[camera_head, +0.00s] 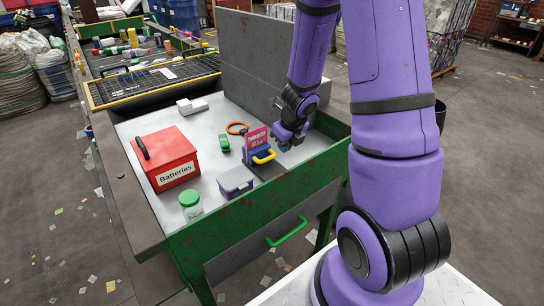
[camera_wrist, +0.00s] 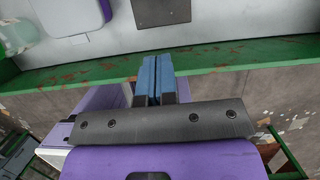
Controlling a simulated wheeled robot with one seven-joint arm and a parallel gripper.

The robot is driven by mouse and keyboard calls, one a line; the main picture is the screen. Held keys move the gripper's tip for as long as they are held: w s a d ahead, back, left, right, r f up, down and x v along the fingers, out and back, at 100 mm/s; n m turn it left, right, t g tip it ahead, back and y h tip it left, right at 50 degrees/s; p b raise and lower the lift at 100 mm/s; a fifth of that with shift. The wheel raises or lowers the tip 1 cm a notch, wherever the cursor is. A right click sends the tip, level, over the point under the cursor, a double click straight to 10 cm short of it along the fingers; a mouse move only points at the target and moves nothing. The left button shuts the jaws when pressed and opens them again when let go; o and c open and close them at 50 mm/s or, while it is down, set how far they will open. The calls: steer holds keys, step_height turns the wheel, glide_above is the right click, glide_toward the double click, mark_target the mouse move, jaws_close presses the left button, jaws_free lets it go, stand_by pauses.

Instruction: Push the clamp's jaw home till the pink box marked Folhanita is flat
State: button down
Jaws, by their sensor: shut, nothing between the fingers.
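The pink box (camera_head: 256,138) stands up out of the blue clamp (camera_head: 250,155) on the worktable; its print is too small to read. The clamp has a yellow handle (camera_head: 264,157) at its front and sits on a dark base plate (camera_head: 277,168). A gap between jaw and box cannot be made out. My gripper (camera_head: 283,143) is shut and empty, just right of the pink box in the head view. In the wrist view its blue fingertips (camera_wrist: 151,62) are together over the green table edge, with the dark plate (camera_wrist: 162,12) ahead; the pink box is out of that view.
A red Batteries box (camera_head: 166,160), a green-lidded jar (camera_head: 191,206) and a grey-lidded purple container (camera_head: 235,181) stand to the left. A green object (camera_head: 223,144) and an orange ring (camera_head: 237,128) lie behind. A grey panel (camera_head: 250,62) rises at the back. The green table rim (camera_head: 235,222) runs along the front.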

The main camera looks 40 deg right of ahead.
steer(key=shift+x, duration=3.9)
steer(key=shift+w+f, duration=0.2)
steer(key=shift+w, duration=0.4)
steer(key=shift+w+f, duration=0.2)
steer(key=shift+w, duration=0.4)
steer(key=shift+w+a+f, duration=0.1)
steer(key=shift+w+f, duration=0.05)
steer(key=shift+w, duration=0.6)
